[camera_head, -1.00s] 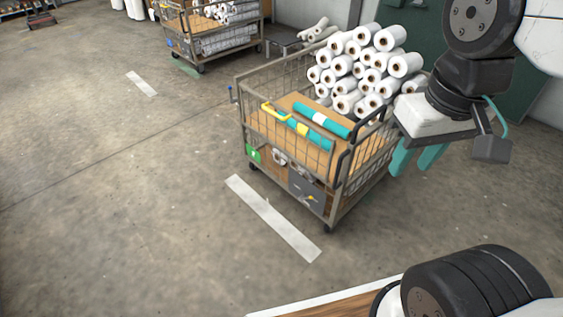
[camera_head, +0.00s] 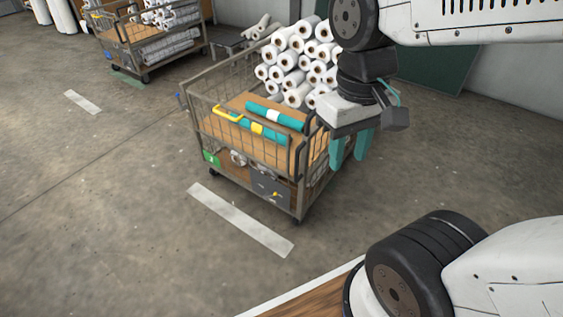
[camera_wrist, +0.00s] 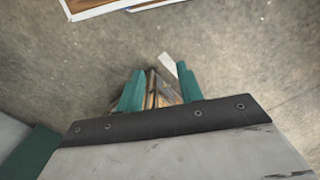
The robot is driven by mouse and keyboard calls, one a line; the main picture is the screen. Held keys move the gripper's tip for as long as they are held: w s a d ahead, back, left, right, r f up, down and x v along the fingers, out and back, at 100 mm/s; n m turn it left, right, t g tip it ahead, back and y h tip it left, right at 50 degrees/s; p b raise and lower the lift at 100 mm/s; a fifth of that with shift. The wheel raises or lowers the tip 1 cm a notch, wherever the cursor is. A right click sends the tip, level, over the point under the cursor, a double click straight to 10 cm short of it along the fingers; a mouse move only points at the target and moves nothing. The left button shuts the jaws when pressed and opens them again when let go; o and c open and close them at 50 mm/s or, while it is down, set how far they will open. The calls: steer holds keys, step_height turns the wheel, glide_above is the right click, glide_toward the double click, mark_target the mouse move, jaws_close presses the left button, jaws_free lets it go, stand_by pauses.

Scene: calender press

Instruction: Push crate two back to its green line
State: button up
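A wheeled wire-mesh crate (camera_head: 221,87) stands mid-picture in the head view, with a green tag (camera_head: 210,158) whose number is too small to read. It carries white rolls, teal rolls and a yellow handle; a white floor line (camera_head: 240,220) lies in front of it. A second crate (camera_head: 122,52) stands farther back on the left, with a green floor line (camera_head: 128,78) at its near side. My gripper (camera_head: 350,147) hangs beside the near crate's right end; contact cannot be told. In the wrist view its teal fingers (camera_wrist: 160,88) are apart, with part of a crate showing between and beyond them.
A short white floor line (camera_head: 82,102) lies at the left. A low grey stand (camera_head: 228,45) is behind the crates, and a dark green panel (camera_head: 440,65) is at the back right. The concrete floor at left and front is clear.

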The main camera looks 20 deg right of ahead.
steer(key=w+d+f+n+g+h, duration=0.35)
steer(key=w+f, duration=0.25)
steer(key=f, duration=0.2)
steer(key=w+d+f+n+g+h, duration=0.3)
steer(key=w+d+f+h, duration=0.2)
steer(key=w+f, duration=0.15)
steer(key=n+t+h, duration=0.5)
steer(key=n+t, duration=1.4)
steer(key=n, duration=0.1)
glide_toward(296, 164)
steer(key=x, duration=0.4)
steer(key=shift+m, duration=0.25)
steer(key=x, duration=0.7)
jaws_close()
